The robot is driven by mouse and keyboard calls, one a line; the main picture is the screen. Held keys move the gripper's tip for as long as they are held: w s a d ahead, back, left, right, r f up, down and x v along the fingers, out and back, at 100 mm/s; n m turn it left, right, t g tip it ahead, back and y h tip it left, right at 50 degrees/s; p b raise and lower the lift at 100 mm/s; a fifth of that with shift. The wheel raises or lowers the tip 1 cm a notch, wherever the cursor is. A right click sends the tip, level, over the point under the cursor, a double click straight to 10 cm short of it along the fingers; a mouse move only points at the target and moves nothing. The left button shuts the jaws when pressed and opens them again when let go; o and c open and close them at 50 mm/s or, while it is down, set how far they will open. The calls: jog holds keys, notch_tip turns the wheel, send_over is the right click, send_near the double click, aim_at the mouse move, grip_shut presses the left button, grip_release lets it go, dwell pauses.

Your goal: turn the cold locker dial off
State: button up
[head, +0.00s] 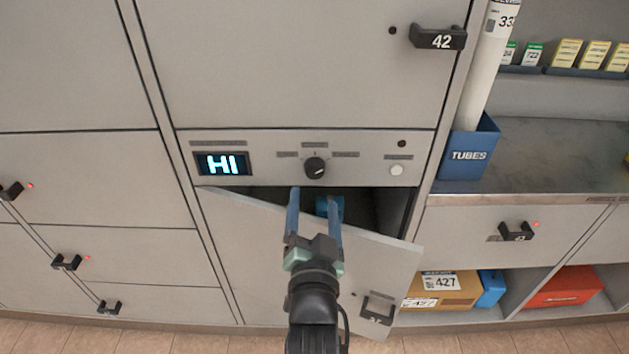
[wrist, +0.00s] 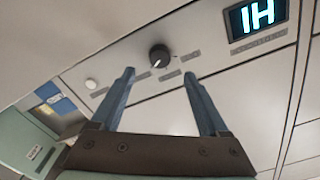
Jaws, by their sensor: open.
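The cold locker dial (head: 315,168) is a round black knob on the grey control panel, with small label plates around it. It also shows in the wrist view (wrist: 159,56), with a pale pointer mark on its face. The display (head: 222,163) left of it reads HI in cyan; in the wrist view the display (wrist: 257,17) appears upside down. My gripper (head: 314,196) is open and empty, just below the dial in the head view. Its two blue fingers are spread apart (wrist: 160,78), and the dial shows beyond and between them, apart from both.
A white round button (head: 396,170) sits right of the dial. A blue TUBES bin (head: 470,150) stands on the counter at right.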

aim_at(314, 174)
jog(key=w+b, duration=0.1)
jog(key=w, duration=0.6)
jog(key=shift+w, duration=0.2)
grip_shut()
